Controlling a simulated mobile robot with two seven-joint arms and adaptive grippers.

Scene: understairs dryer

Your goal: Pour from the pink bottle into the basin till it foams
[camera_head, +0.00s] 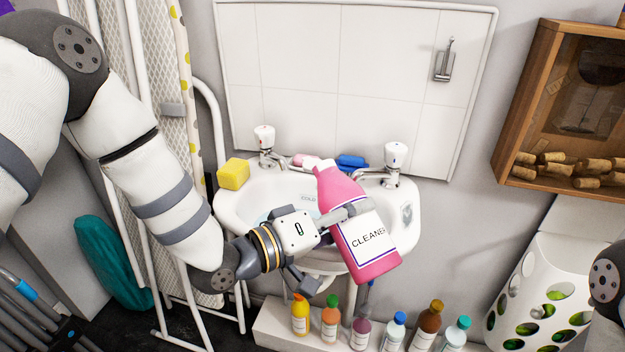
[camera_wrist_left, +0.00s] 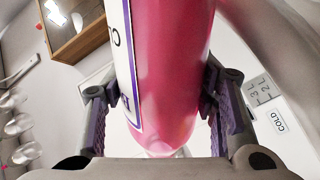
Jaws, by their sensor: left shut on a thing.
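The pink bottle (camera_head: 378,254) has a white label reading CLEANER. My left gripper (camera_head: 338,220) is shut around its body and holds it above the front of the basin. The bottle is tilted, its neck up and leaning left over the bowl. In the left wrist view the pink bottle (camera_wrist_left: 178,60) stands between the two finger pads of my left gripper (camera_wrist_left: 165,110). The white basin (camera_head: 236,206) is on the wall, partly hidden by my gripper and the bottle. Bluish water shows at its left; no foam is visible. Of my right arm only a joint shows at the right edge.
A yellow sponge (camera_head: 233,174) sits on the basin's left rim, and a blue item (camera_head: 352,162) on its back ledge between two taps. Several coloured bottles (camera_head: 330,318) line a low ledge below. A wooden cork box (camera_head: 540,110) hangs at right.

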